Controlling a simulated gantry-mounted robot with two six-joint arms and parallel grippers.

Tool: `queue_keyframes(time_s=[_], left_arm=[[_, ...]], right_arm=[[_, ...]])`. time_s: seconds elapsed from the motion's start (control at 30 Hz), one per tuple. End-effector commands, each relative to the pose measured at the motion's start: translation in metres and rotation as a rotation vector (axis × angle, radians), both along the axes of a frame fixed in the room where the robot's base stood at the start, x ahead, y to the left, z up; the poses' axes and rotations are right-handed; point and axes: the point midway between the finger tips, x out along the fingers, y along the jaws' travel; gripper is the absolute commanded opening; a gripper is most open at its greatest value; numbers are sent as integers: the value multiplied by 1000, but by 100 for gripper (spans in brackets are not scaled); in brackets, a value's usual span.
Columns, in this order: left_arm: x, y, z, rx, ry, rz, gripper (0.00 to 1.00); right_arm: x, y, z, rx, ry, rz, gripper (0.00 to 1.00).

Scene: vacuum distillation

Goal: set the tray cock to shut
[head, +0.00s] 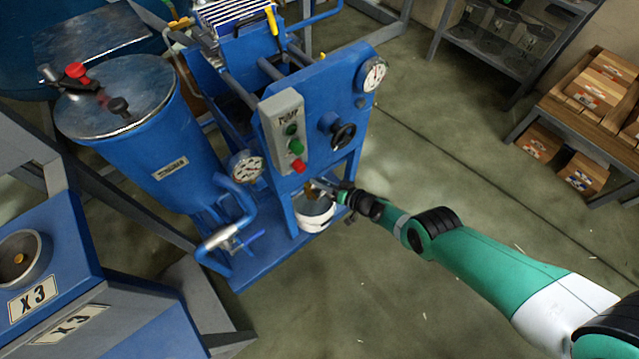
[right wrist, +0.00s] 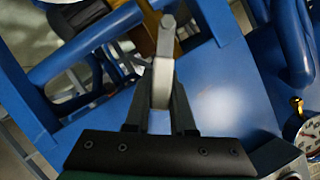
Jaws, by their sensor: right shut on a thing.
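The tray cock shows in the right wrist view as a pale grey lever (right wrist: 164,62) beside a brass-coloured body (right wrist: 147,18). My right gripper (right wrist: 160,98) is shut on the lever, with a finger on each side of it. In the head view my right gripper (head: 324,187) reaches in from the right, low at the front of the blue panel and above a white bucket (head: 315,216). There the gripper and its wrist hide most of the cock. My left gripper is in neither view.
The blue panel carries a grey box (head: 283,131) with green and red buttons, a black handwheel (head: 342,135) and a dial gauge (head: 374,75). A second gauge (head: 246,167) and a blue vessel (head: 150,135) stand to the left. The floor to the right is open.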

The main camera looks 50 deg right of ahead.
Motion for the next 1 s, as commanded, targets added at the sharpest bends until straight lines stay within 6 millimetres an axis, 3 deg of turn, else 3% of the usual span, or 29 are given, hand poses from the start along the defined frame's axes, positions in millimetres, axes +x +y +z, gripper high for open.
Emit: queue_keyframes(time_s=[0.33, 0.37, 0.5, 0.83, 1.0], left_arm=[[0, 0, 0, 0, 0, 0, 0], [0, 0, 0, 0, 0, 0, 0], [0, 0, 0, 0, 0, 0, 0], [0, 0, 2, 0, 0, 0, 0], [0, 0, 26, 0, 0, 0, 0]], right_arm=[[-1, 1, -3, 1, 7, 1, 0], [-2, 1, -3, 1, 7, 1, 26], [-1, 1, -2, 1, 4, 1, 51], [-2, 0, 1, 1, 2, 1, 52], [-20, -2, 13, 2, 4, -1, 52]])
